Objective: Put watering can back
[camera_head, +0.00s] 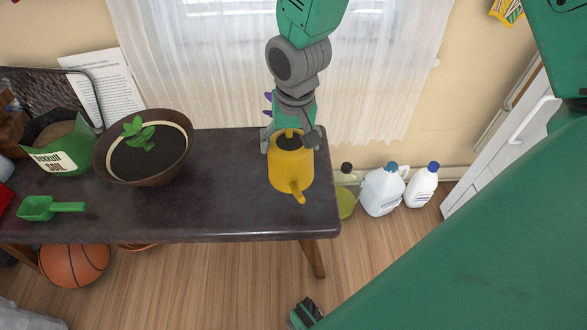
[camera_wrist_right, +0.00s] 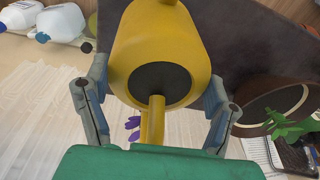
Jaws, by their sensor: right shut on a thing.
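The yellow watering can (camera_head: 291,174) is at the right end of the dark table (camera_head: 225,215), with its spout pointing toward the table's front edge. My right gripper (camera_head: 291,138) comes down from the top of the head view and is shut on the can at its back. In the right wrist view, the can (camera_wrist_right: 165,45) fills the upper middle, with its dark opening facing the camera. The fingers of my right gripper (camera_wrist_right: 158,90) stand on both sides of its handle. I cannot tell whether the can's base touches the table.
A brown pot (camera_head: 125,172) with a seedling, a soil bag (camera_head: 65,160) and a green scoop (camera_head: 45,208) occupy the table's left side. Bottles (camera_head: 382,190) stand on the floor to the right. A basketball (camera_head: 75,265) lies below. The table's middle is clear.

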